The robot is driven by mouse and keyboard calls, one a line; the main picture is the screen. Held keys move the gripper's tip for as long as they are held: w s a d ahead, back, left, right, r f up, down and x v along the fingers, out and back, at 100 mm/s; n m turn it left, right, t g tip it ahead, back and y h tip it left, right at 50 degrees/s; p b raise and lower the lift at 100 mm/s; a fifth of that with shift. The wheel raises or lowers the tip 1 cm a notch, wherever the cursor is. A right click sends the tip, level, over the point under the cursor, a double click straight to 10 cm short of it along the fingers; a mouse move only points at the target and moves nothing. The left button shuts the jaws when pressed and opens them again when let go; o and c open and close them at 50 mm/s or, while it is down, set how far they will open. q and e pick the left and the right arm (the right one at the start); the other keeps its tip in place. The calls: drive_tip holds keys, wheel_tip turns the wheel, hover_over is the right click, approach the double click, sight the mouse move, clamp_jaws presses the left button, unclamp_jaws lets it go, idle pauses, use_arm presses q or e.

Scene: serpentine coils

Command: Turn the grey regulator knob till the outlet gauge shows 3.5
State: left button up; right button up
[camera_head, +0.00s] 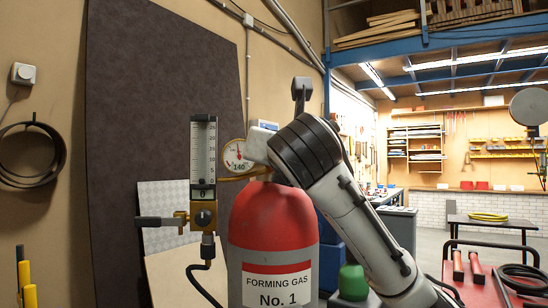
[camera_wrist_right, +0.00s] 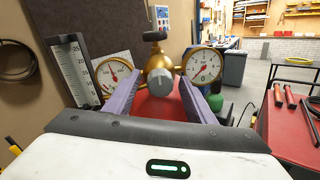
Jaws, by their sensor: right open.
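The grey regulator knob (camera_wrist_right: 160,78) faces the right wrist camera at the middle of a brass regulator body (camera_wrist_right: 158,62). My right gripper (camera_wrist_right: 161,84) is open, with one purple-grey finger on each side of the knob; contact cannot be told. A round white gauge (camera_wrist_right: 204,65) sits right of the knob, its red needle slanting, value too small to read surely. Another gauge (camera_wrist_right: 112,75) sits left of the knob, partly behind a finger; in the head view this gauge (camera_head: 237,157) shows 140. In the head view my right arm hides the knob and right-hand gauge. My left gripper is out of view.
The regulator is on a red cylinder (camera_head: 273,215) labelled Forming Gas No. 1. A red table (camera_head: 485,290) with tools is at the right. A green cylinder top (camera_head: 352,282) stands behind.

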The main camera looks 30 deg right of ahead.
drive_tip(key=shift+s, duration=0.1)
drive_tip(key=shift+c, duration=1.3)
drive_tip(key=c, duration=0.8)
drive_tip(key=shift+m, duration=0.4)
drive_tip(key=m, duration=0.6)
drive_tip(key=m+b, duration=0.1)
drive_tip(key=m, duration=0.5)
drive_tip(key=m+y, duration=0.1)
drive_tip(key=m, duration=0.6)
drive_tip(key=shift+d+f+b, duration=0.15)
drive_tip(key=shift+f+b, duration=0.15)
drive_tip(key=shift+m, duration=0.3)
